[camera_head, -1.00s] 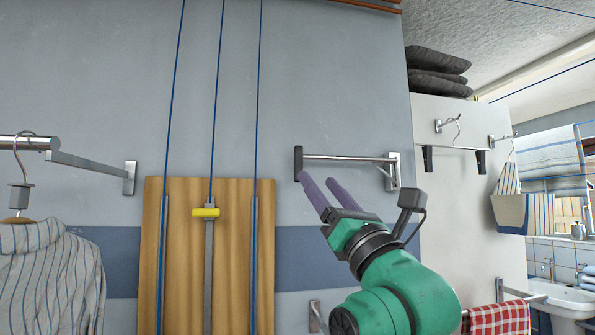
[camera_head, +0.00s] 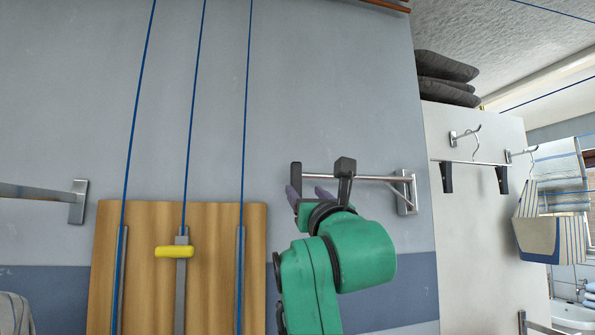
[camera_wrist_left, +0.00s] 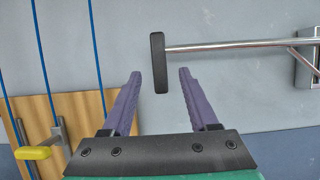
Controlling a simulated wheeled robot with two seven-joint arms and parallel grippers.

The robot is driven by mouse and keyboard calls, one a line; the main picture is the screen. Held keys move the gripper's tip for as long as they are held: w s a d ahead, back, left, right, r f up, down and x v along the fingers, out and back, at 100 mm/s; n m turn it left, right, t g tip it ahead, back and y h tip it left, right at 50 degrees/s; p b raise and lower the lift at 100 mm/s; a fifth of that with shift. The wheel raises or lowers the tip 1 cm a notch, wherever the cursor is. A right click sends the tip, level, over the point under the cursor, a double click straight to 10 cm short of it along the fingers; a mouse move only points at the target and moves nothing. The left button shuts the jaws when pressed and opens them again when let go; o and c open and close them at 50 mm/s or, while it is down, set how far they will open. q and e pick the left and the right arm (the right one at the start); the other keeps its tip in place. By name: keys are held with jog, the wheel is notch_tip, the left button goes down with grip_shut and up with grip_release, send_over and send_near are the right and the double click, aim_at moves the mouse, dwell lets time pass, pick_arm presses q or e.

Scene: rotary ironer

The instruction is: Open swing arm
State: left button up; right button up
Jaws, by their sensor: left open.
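The swing arm (camera_head: 365,178) is a chrome bar that juts from a bracket (camera_head: 405,192) on the blue-grey wall. Its free end carries a black end piece (camera_head: 296,176). In the left wrist view the bar (camera_wrist_left: 230,45) comes in from the right, and the black end piece (camera_wrist_left: 159,63) shows between the two purple fingers. My left gripper (camera_head: 307,192) is open, with its fingertips close to the end piece in the head view. In the wrist view the gripper (camera_wrist_left: 157,78) has a finger on either side of it. I cannot tell whether they touch. My right gripper is not in view.
A wooden board (camera_head: 150,250) with blue cords and a yellow handle (camera_head: 174,252) is on the wall to the left. Another wall bracket (camera_head: 78,202) is at the far left. A white partition (camera_head: 470,230) with hooks stands to the right.

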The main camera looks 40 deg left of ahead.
aim_at(297, 187)
pick_arm(q)
jog(key=p+x, duration=0.1)
jog(key=x, duration=0.1)
jog(key=f+p+x, duration=0.1)
jog(key=x, duration=0.4)
jog(key=shift+w+a+p, duration=0.25)
jog(key=shift+a+p, duration=0.15)
jog(key=shift+a, duration=0.2)
jog(key=shift+w+a, duration=0.15)
jog(key=shift+r, duration=0.1)
jog(key=shift+s+d+r, duration=0.1)
jog(key=shift+s+d, duration=0.15)
jog(key=shift+d, duration=0.15)
jog(key=shift+w+a, duration=0.1)
grip_shut()
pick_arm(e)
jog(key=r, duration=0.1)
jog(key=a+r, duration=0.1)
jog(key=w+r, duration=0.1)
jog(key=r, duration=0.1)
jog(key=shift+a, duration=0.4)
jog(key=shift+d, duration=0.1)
